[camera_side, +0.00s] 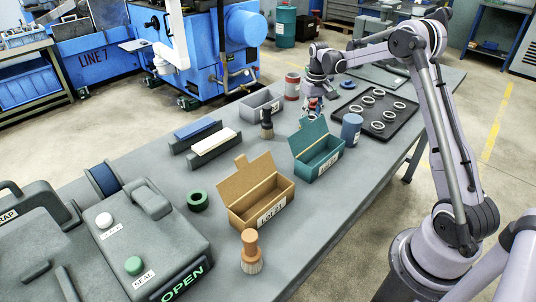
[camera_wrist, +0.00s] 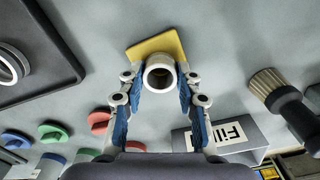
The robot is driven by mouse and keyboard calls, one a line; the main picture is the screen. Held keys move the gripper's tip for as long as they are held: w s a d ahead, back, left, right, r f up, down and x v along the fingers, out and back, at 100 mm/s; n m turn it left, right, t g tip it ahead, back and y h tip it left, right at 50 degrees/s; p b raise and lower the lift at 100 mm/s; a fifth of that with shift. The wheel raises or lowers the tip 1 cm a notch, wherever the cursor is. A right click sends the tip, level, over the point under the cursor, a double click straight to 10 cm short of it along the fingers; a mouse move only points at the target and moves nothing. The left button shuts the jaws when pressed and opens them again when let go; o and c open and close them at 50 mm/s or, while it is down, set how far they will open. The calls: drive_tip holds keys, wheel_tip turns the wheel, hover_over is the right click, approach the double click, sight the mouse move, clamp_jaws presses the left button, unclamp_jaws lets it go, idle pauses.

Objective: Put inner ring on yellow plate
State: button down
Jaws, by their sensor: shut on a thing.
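My gripper (camera_wrist: 160,92) has its two blue fingers shut on a pale, short, hollow ring, the inner ring (camera_wrist: 160,73). In the wrist view the ring overlaps the near part of the yellow plate (camera_wrist: 144,48). I cannot tell whether the ring touches the plate or is above it. In the side view my gripper (camera_side: 314,104) points down at the table behind the teal box, and the ring is too small to make out there. The yellow plate is not visible in the side view.
A black tray (camera_side: 363,118) with several rings lies to the right of my gripper in the side view. A teal open box (camera_side: 318,160), a blue can (camera_side: 351,129), a red can (camera_side: 292,86), a grey bin (camera_side: 258,108) and a dark brush (camera_side: 266,122) stand close by.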

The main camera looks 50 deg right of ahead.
sight(312, 117)
drive_tip(key=shift+f, duration=0.15)
drive_tip(key=c, duration=0.9)
unclamp_jaws()
wheel_tip(312, 117, up, 11)
drive_tip(key=s+a+r+t, duration=0.25)
drive_tip(key=a+r, duration=0.25)
drive_tip(key=a, duration=0.3)
drive_tip(key=s+a+f+n+t, duration=0.1)
drive_tip(key=s+a, duration=0.5)
drive_tip(key=s+a+f+n+t, duration=0.1)
drive_tip(key=s+a+f+t, duration=0.1)
drive_tip(key=s+a, duration=0.4)
drive_tip(key=s+a+f+n+t, duration=0.1)
drive_tip(key=s+a, duration=0.5)
drive_tip(key=a, duration=0.1)
drive_tip(key=shift+f+n+t, duration=0.35)
drive_tip(key=shift+n, duration=0.05)
